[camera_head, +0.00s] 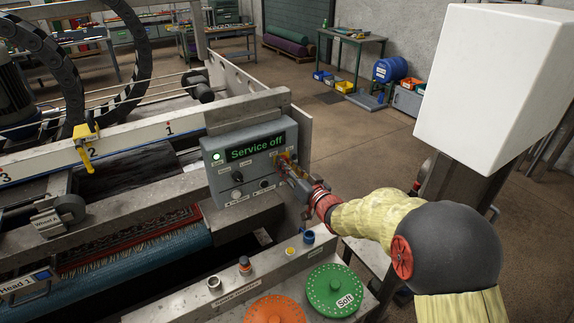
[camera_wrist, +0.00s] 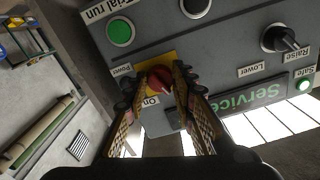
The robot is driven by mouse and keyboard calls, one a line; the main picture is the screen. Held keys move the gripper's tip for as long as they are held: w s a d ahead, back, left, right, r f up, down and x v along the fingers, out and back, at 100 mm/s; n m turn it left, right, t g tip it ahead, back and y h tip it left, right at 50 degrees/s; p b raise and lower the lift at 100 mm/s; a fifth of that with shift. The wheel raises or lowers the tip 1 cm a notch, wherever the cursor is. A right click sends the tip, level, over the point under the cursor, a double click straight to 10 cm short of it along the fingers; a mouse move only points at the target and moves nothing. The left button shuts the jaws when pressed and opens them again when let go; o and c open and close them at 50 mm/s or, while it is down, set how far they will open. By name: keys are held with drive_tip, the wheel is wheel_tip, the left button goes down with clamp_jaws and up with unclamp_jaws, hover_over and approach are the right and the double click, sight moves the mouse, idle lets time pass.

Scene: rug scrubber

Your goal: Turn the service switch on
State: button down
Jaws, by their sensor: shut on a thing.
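The control panel (camera_head: 235,160) is a grey box on the machine's side, and its green display reads "Service off". The service switch is a red rotary knob on a yellow plate at the panel's right side; in the wrist view the red knob (camera_wrist: 158,79) sits between my fingertips. My gripper (camera_head: 288,166) reaches the panel from the right and is shut on the red knob. In the head view my fingers hide much of the knob.
A black Raise/Lower knob (camera_wrist: 280,39) and a green button (camera_wrist: 120,32) are on the same panel. Below the panel stand an orange disc (camera_head: 275,310) and a green "Soft" disc (camera_head: 333,290). Open floor lies behind.

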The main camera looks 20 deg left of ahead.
drive_tip(key=m+p, duration=0.4)
drive_tip(key=m, duration=0.8)
drive_tip(key=shift+m, duration=0.4)
idle(0.3)
drive_tip(key=c, duration=1.5)
unclamp_jaws()
drive_tip(key=shift+s, duration=0.1)
drive_tip(key=v, duration=1.2)
drive_tip(key=shift+n, duration=0.3)
